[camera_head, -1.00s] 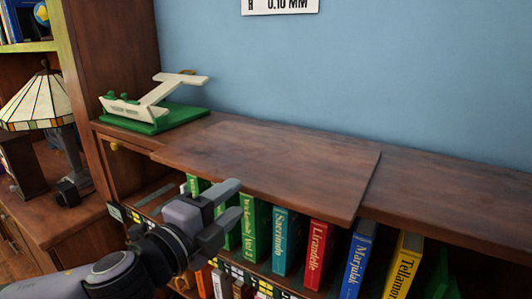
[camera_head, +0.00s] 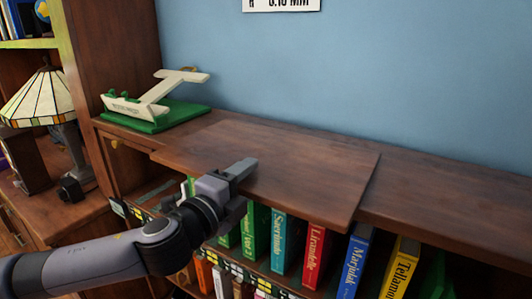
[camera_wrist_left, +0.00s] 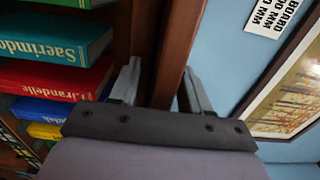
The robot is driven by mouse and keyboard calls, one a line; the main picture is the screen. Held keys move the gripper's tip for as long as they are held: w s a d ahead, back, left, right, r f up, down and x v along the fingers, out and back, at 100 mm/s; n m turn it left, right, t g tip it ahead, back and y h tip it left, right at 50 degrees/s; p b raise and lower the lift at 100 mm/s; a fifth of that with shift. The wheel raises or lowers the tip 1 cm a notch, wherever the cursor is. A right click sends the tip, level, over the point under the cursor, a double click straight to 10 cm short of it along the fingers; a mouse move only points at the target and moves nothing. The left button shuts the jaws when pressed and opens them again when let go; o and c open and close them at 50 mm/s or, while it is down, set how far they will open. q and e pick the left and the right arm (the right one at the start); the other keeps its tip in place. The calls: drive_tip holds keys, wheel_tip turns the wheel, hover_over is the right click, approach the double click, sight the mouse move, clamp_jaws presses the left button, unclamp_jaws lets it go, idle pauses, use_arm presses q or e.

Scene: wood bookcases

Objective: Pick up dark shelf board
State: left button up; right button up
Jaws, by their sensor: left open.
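The dark shelf board (camera_head: 290,165) lies flat on top of the bookcase, its front edge jutting out over the row of books. My left gripper (camera_head: 240,188) is at the board's front edge, left of its middle. One finger shows above the board's level and the other below it. In the left wrist view the open fingers (camera_wrist_left: 160,85) stand on either side of the board's brown edge (camera_wrist_left: 176,60), with gaps visible. Whether either finger touches the board cannot be told. My right gripper is not in view.
Several upright books, among them a red one (camera_head: 316,256) and a blue one (camera_head: 354,265), stand below the board. A white and green model (camera_head: 150,108) sits at the board's left. A lamp (camera_head: 40,97) stands at far left. The bookcase top (camera_head: 450,210) is clear at right.

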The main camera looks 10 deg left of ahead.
use_arm(q)
drive_tip(key=shift+w, duration=0.25)
clamp_jaws()
idle(1.3)
drive_tip(key=shift+r, duration=0.2)
